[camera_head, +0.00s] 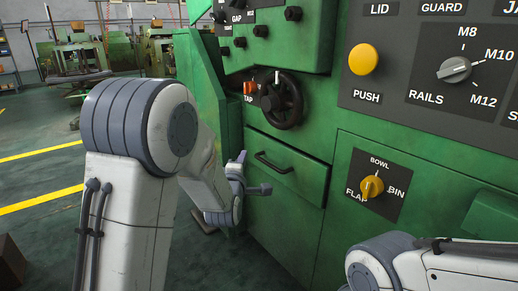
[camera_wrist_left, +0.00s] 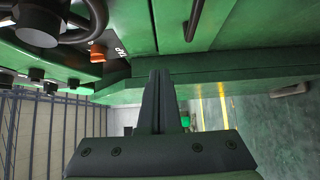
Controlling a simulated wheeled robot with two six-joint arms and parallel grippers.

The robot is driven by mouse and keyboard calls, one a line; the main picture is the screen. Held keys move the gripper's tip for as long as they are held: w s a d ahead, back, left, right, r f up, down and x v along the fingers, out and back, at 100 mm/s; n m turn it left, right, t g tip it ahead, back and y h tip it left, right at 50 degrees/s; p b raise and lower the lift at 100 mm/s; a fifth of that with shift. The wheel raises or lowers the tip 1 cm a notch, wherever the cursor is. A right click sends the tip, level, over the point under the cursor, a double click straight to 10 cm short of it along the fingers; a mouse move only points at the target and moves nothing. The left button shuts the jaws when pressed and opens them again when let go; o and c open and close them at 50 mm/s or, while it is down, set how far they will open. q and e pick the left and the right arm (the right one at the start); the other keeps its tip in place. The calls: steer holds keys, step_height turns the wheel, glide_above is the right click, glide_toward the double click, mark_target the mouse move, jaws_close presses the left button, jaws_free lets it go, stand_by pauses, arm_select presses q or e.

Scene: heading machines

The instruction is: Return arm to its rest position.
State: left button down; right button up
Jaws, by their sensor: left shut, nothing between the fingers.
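My left arm (camera_head: 150,125) comes in from the left in the head view, bends at a large grey joint and reaches down toward the green machine. My left gripper (camera_head: 241,158) is small and partly hidden there, in front of the machine left of the drawer handle. In the left wrist view its two fingers (camera_wrist_left: 160,75) are together with nothing between them. My right arm (camera_head: 400,265) shows only partly at the bottom right of the head view; its gripper is out of view.
The green machine (camera_head: 280,225) fills the right side, with a black handwheel (camera_head: 282,100), an orange tap lever (camera_head: 250,88), a drawer handle (camera_head: 273,162), a yellow push button (camera_head: 363,59) and yellow bowl knob (camera_head: 371,187). Open floor (camera_head: 40,170) with yellow lines lies left.

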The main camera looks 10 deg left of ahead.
arm_select(q)
steer(key=s+d+f+m+g+h+p, duration=0.25)
steer(key=s+d+m+g, duration=0.25)
steer(key=s+d+m, duration=0.3)
steer(key=s+d+f+m+g+h+p, duration=0.1)
steer(key=s+d+f+m+g+h, duration=0.15)
steer(key=s+d+m+g, duration=0.45)
steer(key=s+d+r+m+g+y+p, duration=0.1)
steer(key=s+m+g+p, duration=0.3)
steer(key=s+m, duration=1.35)
steer(key=s+r+n+g+p, duration=0.1)
steer(key=s+r+n+p, duration=0.1)
steer(key=r+p, duration=1.6)
steer(key=s+r+n+p, duration=0.3)
steer(key=s+r+p, duration=0.2)
steer(key=r+p, duration=1.4)
steer(key=shift+s+r+n+g+y, duration=0.3)
steer(key=shift+r+n+g+y, duration=0.1)
steer(key=shift+r, duration=0.2)
